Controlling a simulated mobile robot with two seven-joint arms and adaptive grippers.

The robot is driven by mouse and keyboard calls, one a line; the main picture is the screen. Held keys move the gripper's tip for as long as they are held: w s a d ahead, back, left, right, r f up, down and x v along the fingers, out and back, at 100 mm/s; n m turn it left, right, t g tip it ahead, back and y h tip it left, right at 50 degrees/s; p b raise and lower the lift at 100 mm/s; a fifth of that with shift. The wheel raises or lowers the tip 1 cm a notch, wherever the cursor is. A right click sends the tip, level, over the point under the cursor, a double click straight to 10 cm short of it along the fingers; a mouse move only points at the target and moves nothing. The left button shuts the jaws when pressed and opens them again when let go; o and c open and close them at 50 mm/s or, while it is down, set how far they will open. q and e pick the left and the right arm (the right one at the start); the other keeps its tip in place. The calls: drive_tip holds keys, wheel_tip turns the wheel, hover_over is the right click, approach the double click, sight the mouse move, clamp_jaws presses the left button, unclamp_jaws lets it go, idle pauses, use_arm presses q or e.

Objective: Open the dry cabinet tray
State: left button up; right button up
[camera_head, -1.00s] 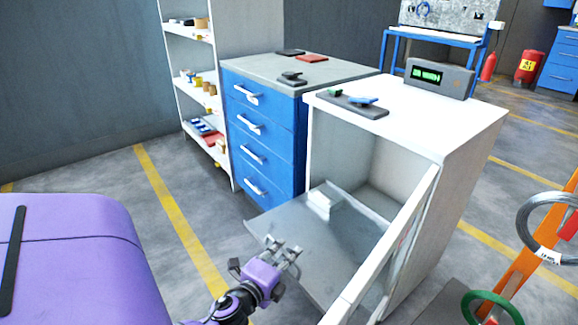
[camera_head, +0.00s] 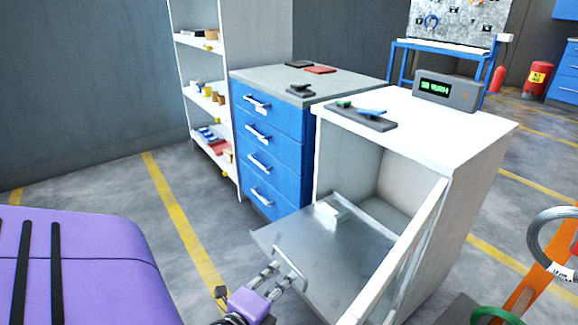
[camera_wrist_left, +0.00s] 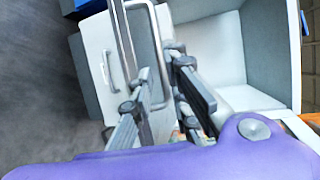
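The white dry cabinet (camera_head: 480,190) stands with its door (camera_head: 400,262) swung open. Its grey metal tray (camera_head: 320,250) sticks well out of the front and is flat, with a looped handle (camera_head: 289,262) at its front edge. A small white block (camera_head: 335,213) lies on the tray's left inner part. My left gripper (camera_head: 283,276) is at the handle; its fingers are apart. In the left wrist view the handle loop (camera_wrist_left: 157,30) passes close to the gap between the fingers (camera_wrist_left: 160,75); contact is unclear. My right gripper is not in view.
A blue drawer cabinet (camera_head: 275,150) stands left of the dry cabinet, with a white shelf (camera_head: 205,100) beyond. The open door borders the tray on the right. An orange stand with a wire coil (camera_head: 545,240) is at the far right. Floor left of the tray is clear.

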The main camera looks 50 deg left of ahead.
use_arm(q)
drive_tip(key=v, duration=0.5)
drive_tip(key=shift+s+d, duration=0.15)
drive_tip(key=shift+s, duration=0.05)
